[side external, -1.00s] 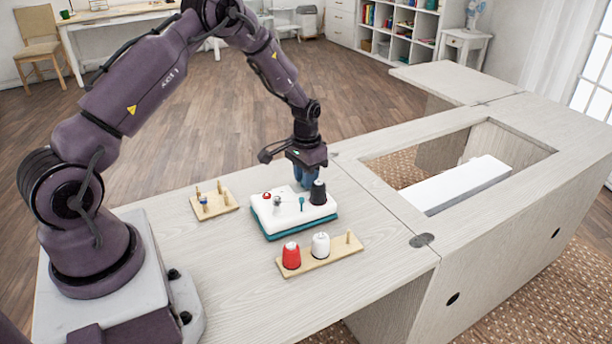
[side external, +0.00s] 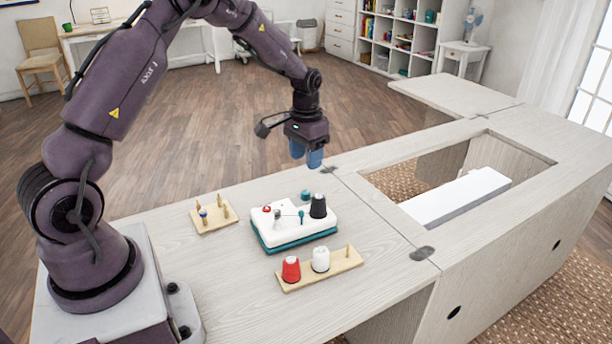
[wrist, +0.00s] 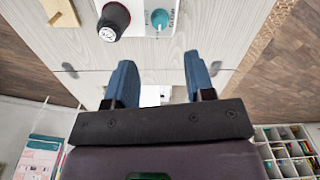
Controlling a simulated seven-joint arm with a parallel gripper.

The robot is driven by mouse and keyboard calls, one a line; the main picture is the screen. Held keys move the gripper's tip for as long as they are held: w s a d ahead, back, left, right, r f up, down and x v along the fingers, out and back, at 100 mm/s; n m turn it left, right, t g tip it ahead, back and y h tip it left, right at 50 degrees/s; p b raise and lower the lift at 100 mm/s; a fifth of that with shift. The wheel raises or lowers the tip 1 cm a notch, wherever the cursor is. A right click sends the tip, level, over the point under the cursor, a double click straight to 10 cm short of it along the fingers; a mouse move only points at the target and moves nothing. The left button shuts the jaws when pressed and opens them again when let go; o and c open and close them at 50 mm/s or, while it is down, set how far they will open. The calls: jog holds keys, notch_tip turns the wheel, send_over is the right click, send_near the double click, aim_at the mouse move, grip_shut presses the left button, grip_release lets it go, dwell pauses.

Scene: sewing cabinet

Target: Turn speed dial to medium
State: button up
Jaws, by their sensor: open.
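The white machine top (side external: 285,228) with a teal base stands on the table. A teal dial (side external: 305,195) sits at its back edge. In the wrist view the same dial (wrist: 160,18) is at the top, with small dark lettering beside it. The dial's setting is too small to read. My gripper (side external: 306,158) is in the air above and behind the machine, apart from the dial. In the wrist view its two blue fingers (wrist: 160,65) are spread with nothing between them.
A wooden rack (side external: 335,263) in front holds a red spool (side external: 291,269) and a white spool (side external: 320,260). A small pegged board (side external: 214,217) lies left. Open cabinet well at right.

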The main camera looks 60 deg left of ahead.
jog(key=shift+r, duration=1.8)
jog(key=s+d+r+m+t, duration=0.1)
jog(key=s+d+r+t, duration=0.1)
jog(key=s+d+r, duration=0.6)
jog(key=s+d+r+m+t, duration=0.1)
jog(key=s+d+r+t, duration=0.2)
jog(key=s+d+r, duration=0.5)
jog(key=s+r, duration=0.1)
jog(key=s, duration=0.6)
jog(key=shift+s+d+t, duration=0.2)
jog(key=shift+d+t, duration=0.1)
jog(key=shift+d, duration=0.05)
